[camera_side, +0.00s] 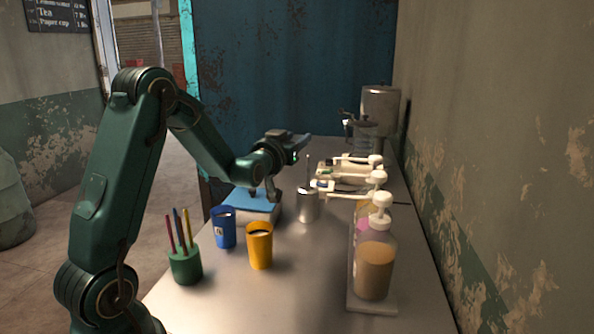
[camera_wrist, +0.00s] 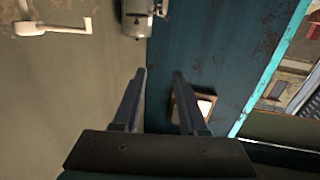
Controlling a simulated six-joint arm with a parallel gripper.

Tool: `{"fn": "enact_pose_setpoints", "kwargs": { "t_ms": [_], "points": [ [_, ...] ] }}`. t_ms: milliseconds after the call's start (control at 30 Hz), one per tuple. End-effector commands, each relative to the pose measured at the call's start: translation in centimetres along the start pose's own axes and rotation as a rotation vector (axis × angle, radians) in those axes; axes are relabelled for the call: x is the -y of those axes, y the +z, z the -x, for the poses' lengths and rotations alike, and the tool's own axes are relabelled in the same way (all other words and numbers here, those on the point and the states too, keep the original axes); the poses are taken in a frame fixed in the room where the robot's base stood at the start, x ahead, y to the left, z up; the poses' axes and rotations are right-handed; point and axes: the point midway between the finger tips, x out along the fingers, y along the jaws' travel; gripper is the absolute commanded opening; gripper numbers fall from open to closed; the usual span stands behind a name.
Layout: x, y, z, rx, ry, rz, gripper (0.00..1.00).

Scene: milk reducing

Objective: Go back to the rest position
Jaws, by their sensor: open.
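My gripper (camera_side: 300,142) is raised above the far half of the metal counter (camera_side: 310,268) in the side view, pointing right and away. In the wrist view my gripper (camera_wrist: 160,76) shows two parallel fingers spread apart with nothing between them. The wrist view looks toward the blue-green metal wall, tipped on its side. No object touches the fingers.
A blue cup (camera_side: 223,230), a yellow cup (camera_side: 260,248) and a green holder with sticks (camera_side: 185,266) stand near my arm. A steel pitcher (camera_side: 308,206) stands mid-counter. Pump bottles (camera_side: 374,270) line the right. A steel dispenser (camera_side: 381,108) is at the back.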

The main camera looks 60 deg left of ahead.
Motion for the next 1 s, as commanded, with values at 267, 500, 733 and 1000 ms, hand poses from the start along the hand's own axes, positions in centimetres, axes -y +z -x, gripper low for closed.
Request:
{"fn": "enact_pose_setpoints", "kwargs": {
  "t_ms": [267, 500, 733, 1000],
  "points": [
    [-1.6, -2.2, 0.6, -0.047, 0.036, 0.005, 0.42],
    [-7.5, -9.2, 6.1, -0.111, 0.204, 0.026, 0.42],
    [-11.6, -8.7, 14.1, 0.095, 0.392, -0.006, 0.42],
    [-11.7, -2.2, 24.6, 0.471, 0.548, -0.129, 0.42]
  ]
}}
